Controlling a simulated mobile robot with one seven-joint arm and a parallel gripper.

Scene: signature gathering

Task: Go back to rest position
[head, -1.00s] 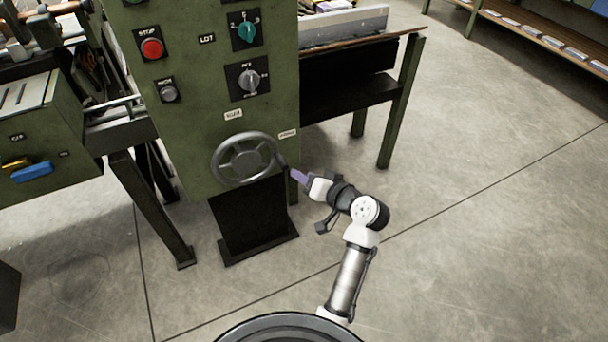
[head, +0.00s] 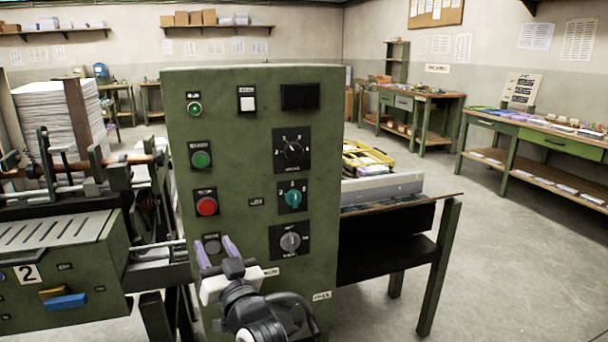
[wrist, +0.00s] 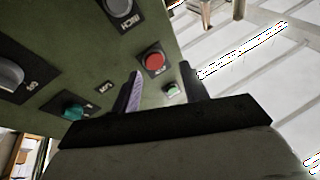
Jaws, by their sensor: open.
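My gripper (head: 217,252) is raised in front of the lower part of the green machine panel (head: 250,110) in the head view. Its two purple-grey fingers point up and stand apart, with nothing between them. In the wrist view the open fingers (wrist: 161,88) frame part of the panel, with a red button (wrist: 153,62) and a green button (wrist: 172,89) behind them. My arm hides part of the handwheel (head: 295,305) low on the panel; only part of its rim shows.
A green side unit (head: 60,275) with yellow and blue handles stands left of the panel. A table (head: 448,240) juts out to its right. Workbenches (head: 545,140) line the right wall. The floor (head: 510,270) at right is clear.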

